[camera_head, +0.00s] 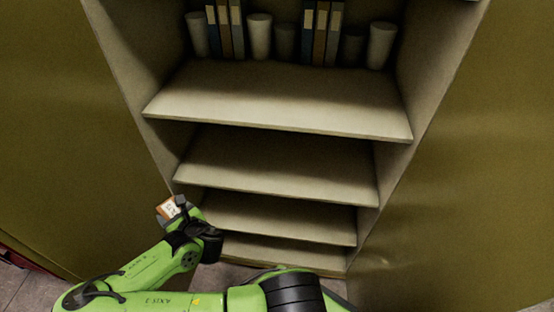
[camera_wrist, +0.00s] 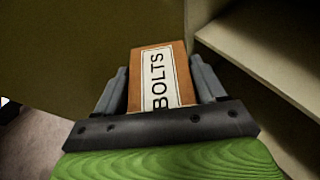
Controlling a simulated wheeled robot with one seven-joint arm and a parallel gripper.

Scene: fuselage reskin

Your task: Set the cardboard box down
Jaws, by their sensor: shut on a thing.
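The cardboard box (camera_wrist: 160,75) is small and brown, with a white label reading "BOLTS". In the wrist view my gripper (camera_wrist: 163,85) is shut on it, one grey finger on each side. In the head view the box (camera_head: 168,207) shows at the lower left, in my gripper (camera_head: 172,209), in front of the left edge of the cabinet's lower shelves. The box's underside is hidden.
An open cabinet has several shelves. The upper shelf (camera_head: 280,98) is bare in front, with binders (camera_head: 230,30) and cups (camera_head: 260,37) behind. The lower shelves (camera_head: 275,170) look empty. Cabinet doors stand open at left (camera_head: 60,130) and right (camera_head: 470,180).

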